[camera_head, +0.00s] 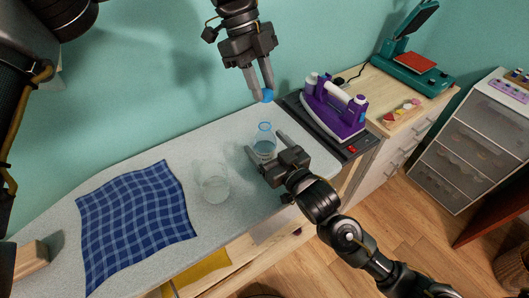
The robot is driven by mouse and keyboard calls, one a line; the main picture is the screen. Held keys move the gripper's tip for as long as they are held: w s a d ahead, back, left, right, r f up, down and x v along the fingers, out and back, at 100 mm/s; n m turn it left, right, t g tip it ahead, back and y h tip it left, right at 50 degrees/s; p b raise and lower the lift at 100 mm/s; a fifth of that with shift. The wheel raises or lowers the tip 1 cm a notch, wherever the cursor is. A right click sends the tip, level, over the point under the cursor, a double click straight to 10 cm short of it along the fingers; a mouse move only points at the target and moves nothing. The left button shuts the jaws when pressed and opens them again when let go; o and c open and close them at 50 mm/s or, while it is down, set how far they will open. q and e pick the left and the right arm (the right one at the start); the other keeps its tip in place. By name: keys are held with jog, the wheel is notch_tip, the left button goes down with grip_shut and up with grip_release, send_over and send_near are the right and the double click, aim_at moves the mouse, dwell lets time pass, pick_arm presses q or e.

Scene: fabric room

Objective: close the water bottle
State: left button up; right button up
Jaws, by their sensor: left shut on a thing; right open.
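The water bottle (264,145) is clear with a blue ring at its neck and stands upright on the grey table near its right end. Its top looks open. My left gripper (262,94) is shut on a small blue cap (268,96) and holds it above the bottle, apart from it. My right gripper (266,143) is open, with its two fingers on either side of the bottle. I cannot tell whether the fingers touch it. The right gripper's body hides part of the bottle's lower right side.
A clear glass (214,184) stands left of the bottle. A blue checked cloth (135,222) lies on the table (110,178) further left. A purple iron (334,108) on a dark board stands close at the right. The teal wall (150,90) is behind.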

pick_arm(q)
jog(key=shift+w+d+f, duration=0.1)
jog(key=shift+w+f, duration=0.05)
jog(key=shift+w, duration=0.05)
pick_arm(e)
jog(key=shift+x, duration=1.2)
pick_arm(q)
jog(key=shift+w, duration=0.1)
pick_arm(e)
jog(key=shift+w+a+f, duration=0.2)
jog(key=shift+w, duration=0.4)
jog(key=shift+s+a+r, duration=0.1)
pick_arm(q)
jog(key=shift+s, duration=0.2)
jog(key=shift+w, duration=0.1)
pick_arm(e)
jog(key=shift+c, duration=1.3)
jog(key=c, duration=1.2)
pick_arm(q)
jog(key=shift+f, duration=2.45)
